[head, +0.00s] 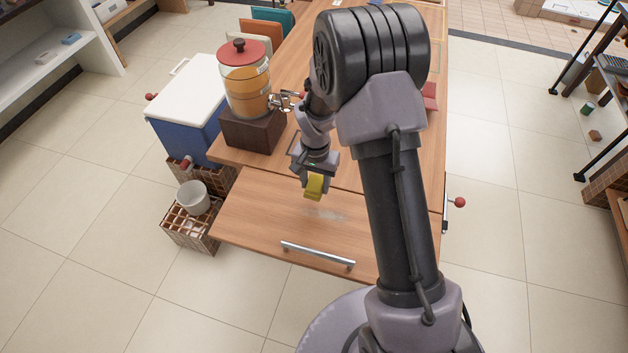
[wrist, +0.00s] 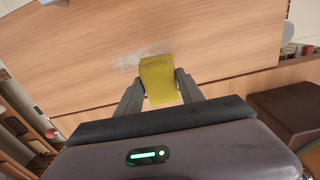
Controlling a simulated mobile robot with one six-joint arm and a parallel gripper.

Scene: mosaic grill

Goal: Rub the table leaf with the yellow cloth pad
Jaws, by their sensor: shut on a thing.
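The yellow cloth pad (head: 314,187) is held between the fingers of my gripper (head: 314,184). The pad (wrist: 159,79) and my gripper (wrist: 160,90) also show in the wrist view. The table leaf (head: 245,222) is a light wood panel with a metal handle (head: 317,255) along its near edge; it fills much of the wrist view (wrist: 215,40). A pale whitish smudge (head: 325,214) lies on the leaf near the pad, and it shows just beyond the pad in the wrist view (wrist: 128,63). I cannot tell whether the pad touches the leaf.
A drink dispenser with a red lid (head: 244,80) stands on a dark wooden block (head: 250,131) left of my arm. A red knob (head: 459,202) sticks out at right.

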